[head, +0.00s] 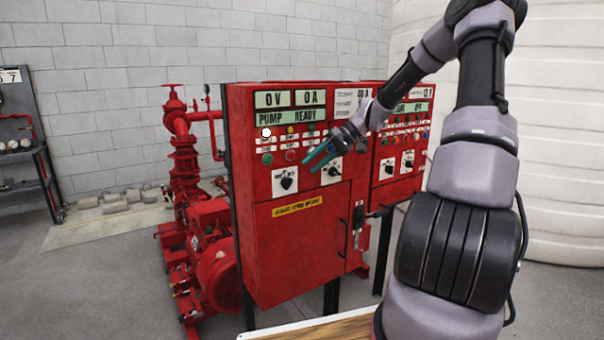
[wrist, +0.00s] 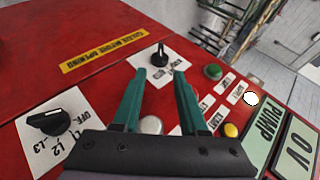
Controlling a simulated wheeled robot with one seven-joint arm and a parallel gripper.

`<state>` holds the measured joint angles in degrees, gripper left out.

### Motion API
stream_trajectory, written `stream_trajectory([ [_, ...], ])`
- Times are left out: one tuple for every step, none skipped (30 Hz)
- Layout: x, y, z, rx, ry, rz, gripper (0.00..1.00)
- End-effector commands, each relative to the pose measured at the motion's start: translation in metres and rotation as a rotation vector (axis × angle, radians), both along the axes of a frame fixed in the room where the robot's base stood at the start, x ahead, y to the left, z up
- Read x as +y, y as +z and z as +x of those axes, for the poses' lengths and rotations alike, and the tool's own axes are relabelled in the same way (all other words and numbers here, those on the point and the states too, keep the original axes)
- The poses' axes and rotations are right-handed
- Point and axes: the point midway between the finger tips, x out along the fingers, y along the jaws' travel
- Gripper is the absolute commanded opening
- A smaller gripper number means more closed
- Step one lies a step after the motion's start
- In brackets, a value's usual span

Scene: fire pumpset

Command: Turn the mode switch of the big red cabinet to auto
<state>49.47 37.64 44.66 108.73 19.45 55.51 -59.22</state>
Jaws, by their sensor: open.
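The big red cabinet (head: 298,245) stands in the middle of the head view, with two black knobs on white plates. The left knob (head: 287,183), also in the wrist view (wrist: 160,56), has a plate whose lettering is too small to read surely. The right knob (head: 333,171) is marked OFF, L1, L2, L3 in the wrist view (wrist: 48,121). My gripper (head: 312,163) is open and empty in front of the panel, its teal fingers pointing toward the left knob. In the wrist view the fingertips (wrist: 160,74) lie apart, with that knob just beyond the gap.
Buttons and lamps, including a green button (head: 267,159), sit above the knobs. A smaller red cabinet (head: 398,150) stands to the right. A red pump (head: 205,235) is at the left, a wooden tabletop (head: 330,330) at the front. A door handle (head: 358,222) sticks out.

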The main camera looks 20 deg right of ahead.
Motion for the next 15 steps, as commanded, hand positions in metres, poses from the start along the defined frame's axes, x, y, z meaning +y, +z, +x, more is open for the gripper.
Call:
stream_trajectory([
  [-0.007, 0.006, -0.001, -0.002, -0.003, -0.001, 0.42],
  [-0.011, 0.009, -0.001, -0.002, -0.003, -0.001, 0.42],
  [-0.015, 0.012, -0.002, -0.003, -0.002, -0.001, 0.42],
  [-0.017, 0.014, -0.003, -0.002, -0.001, -0.002, 0.42],
  [-0.019, 0.016, -0.004, -0.001, -0.001, -0.002, 0.42],
  [-0.021, 0.018, -0.004, 0.000, 0.000, -0.001, 0.42],
  [-0.022, 0.019, -0.005, 0.000, 0.000, 0.000, 0.42],
  [-0.023, 0.020, -0.005, 0.000, 0.000, 0.000, 0.42],
  [-0.024, 0.021, -0.005, 0.000, 0.000, 0.000, 0.42],
  [-0.025, 0.021, -0.005, 0.000, 0.000, 0.000, 0.42],
  [-0.025, 0.021, -0.006, 0.000, 0.000, 0.000, 0.42],
  [-0.025, 0.021, -0.006, 0.000, 0.000, 0.000, 0.42],
  [-0.025, 0.022, -0.005, 0.000, 0.000, 0.000, 0.42],
  [-0.025, 0.021, -0.006, 0.000, 0.000, 0.000, 0.42],
  [-0.025, 0.021, -0.005, 0.000, 0.000, 0.000, 0.42],
])
